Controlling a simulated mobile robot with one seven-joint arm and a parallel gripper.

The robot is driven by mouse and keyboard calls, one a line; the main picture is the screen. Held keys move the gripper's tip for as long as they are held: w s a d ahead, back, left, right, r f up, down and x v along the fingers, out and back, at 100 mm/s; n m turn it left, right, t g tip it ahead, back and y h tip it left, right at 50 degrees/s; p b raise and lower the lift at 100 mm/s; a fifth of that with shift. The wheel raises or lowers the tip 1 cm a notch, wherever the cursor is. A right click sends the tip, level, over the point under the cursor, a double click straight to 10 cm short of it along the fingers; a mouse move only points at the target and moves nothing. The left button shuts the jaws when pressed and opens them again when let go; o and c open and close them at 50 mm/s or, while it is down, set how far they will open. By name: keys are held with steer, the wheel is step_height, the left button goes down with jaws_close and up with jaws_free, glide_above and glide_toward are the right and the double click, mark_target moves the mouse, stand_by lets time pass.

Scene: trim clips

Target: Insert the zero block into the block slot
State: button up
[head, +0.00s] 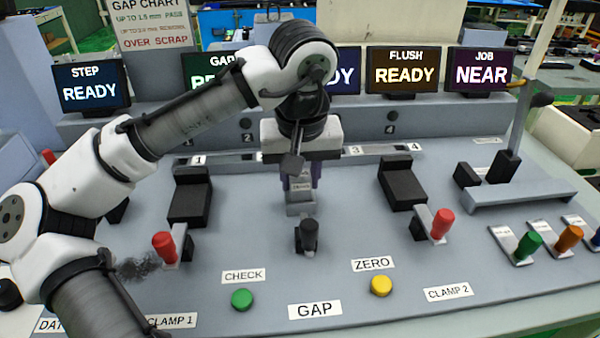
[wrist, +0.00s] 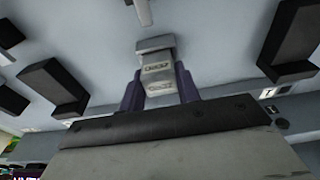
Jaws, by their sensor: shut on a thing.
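My gripper (head: 301,180) points down at the middle of the grey fixture. In the wrist view its two purple fingers (wrist: 160,93) are shut on the sides of a small light-grey block with dark lettering (wrist: 158,76), which I take to be the zero block. The block also shows between the fingers in the head view (head: 300,187). A grey blocky piece (head: 300,208) is right at the block's near side, and it also shows in the wrist view (wrist: 155,44). It may be the block slot; I cannot tell whether the block is seated in it.
Black clamps stand left (head: 190,198) and right (head: 402,186), with red-handled levers (head: 164,247) (head: 441,223). A black knob (head: 308,236) stands just in front. Green (head: 243,298) and yellow (head: 381,285) buttons are nearer. A black-handled post (head: 518,130) rises at right. Screens line the back.

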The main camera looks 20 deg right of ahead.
steer(key=o, duration=1.2)
steer(key=shift+f, duration=0.15)
steer(key=shift+c, duration=0.2)
step_height(320, 180, up, 14)
steer(key=s+p, duration=0.1)
steer(key=s, duration=0.1)
steer(key=shift+a+f, duration=0.15)
steer(key=shift+a, duration=0.1)
